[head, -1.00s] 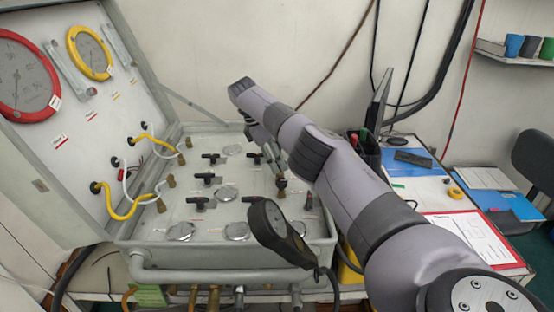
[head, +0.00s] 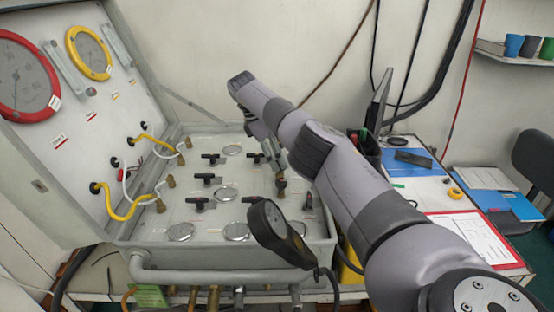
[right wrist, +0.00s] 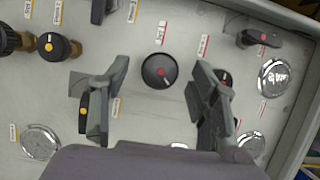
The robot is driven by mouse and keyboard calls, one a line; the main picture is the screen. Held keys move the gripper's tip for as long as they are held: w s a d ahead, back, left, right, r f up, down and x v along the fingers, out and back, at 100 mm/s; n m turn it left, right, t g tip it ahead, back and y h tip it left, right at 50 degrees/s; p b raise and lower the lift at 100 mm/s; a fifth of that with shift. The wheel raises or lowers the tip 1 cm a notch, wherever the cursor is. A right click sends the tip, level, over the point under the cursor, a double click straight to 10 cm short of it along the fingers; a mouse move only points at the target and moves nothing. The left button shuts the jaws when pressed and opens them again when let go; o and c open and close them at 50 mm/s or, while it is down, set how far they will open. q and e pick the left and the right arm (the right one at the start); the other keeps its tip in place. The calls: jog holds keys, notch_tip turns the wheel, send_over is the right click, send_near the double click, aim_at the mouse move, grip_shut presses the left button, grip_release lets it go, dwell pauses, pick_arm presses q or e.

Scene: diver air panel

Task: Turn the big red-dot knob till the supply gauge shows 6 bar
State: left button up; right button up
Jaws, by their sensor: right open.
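The big round black knob with a red dot (right wrist: 160,70) stands on the grey panel in the right wrist view. My right gripper (right wrist: 157,84) is open, with one finger on each side of the knob and gaps visible between them and it. How high the fingertips are above the panel is hard to tell. In the head view my right gripper (head: 272,152) hangs over the panel's back right part, and the arm hides the knob. A red-rimmed gauge (head: 52,98) and a yellow-rimmed gauge (head: 108,70) sit on the lid. I cannot tell which is the supply gauge; readings are too small.
A yellow-dot knob (right wrist: 46,46) and black lever valves, one (right wrist: 258,38) at the upper right, surround the spot. Several shiny round discs, one (right wrist: 40,142) at lower left, lie in the panel. A dark handheld device (head: 275,232) stands at the panel's front edge.

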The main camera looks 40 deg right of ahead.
notch_tip(320, 180, up, 9)
jog(key=shift+f, duration=0.2)
dwell(0.6)
